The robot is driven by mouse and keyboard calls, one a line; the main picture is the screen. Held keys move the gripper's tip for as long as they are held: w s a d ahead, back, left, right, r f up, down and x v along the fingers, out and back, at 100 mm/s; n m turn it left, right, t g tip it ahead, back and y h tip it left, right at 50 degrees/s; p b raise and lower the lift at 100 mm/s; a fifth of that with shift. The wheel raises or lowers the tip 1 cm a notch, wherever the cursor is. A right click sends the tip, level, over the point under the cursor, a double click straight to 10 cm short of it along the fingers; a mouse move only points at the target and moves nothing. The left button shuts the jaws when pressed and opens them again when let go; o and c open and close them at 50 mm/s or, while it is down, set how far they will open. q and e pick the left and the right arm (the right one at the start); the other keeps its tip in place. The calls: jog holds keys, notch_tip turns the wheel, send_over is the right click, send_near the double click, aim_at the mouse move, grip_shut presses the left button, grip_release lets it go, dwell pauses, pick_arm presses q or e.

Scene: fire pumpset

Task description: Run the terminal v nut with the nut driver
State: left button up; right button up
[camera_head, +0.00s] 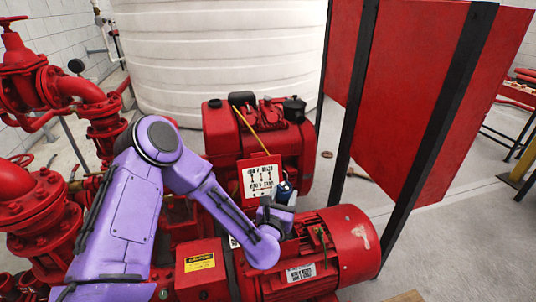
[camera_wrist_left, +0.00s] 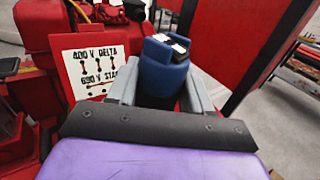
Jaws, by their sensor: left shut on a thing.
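My left gripper (camera_head: 281,197) is above the red motor (camera_head: 345,235), its purple arm reaching in from the left. In the left wrist view its two grey fingers (camera_wrist_left: 161,92) are shut on a blue, thick-bodied tool (camera_wrist_left: 160,72), which looks like the nut driver. A red panel with a white wiring label (camera_head: 261,180) stands just left of the gripper; the label (camera_wrist_left: 98,65) reads 400 V delta and 690 V star. The terminal V nut cannot be seen. My right gripper is not in view.
A red engine (camera_head: 262,135) stands behind the motor. Red pipes and valves (camera_head: 75,95) crowd the left side. A tall red panel with black posts (camera_head: 405,90) stands at right. A white tank (camera_head: 220,50) fills the back. Open floor (camera_head: 450,240) lies at right.

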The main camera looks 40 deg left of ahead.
pick_arm(q)
jog(key=w+a+r+n+g+y+p, duration=0.1)
jog(key=w+a+r+n+y, duration=0.1)
jog(key=a, duration=0.5)
jog(key=shift+w+r+y+p, duration=0.4)
jog(key=shift+w+r, duration=0.15)
jog(key=shift+w, duration=0.5)
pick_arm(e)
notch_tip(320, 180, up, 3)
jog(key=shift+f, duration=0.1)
pick_arm(q)
jog(key=shift+f, duration=0.1)
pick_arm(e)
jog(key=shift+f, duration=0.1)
pick_arm(q)
notch_tip(320, 180, down, 8)
jog(key=b, duration=0.8)
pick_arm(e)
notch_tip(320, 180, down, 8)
pick_arm(q)
jog(key=shift+b, duration=0.3)
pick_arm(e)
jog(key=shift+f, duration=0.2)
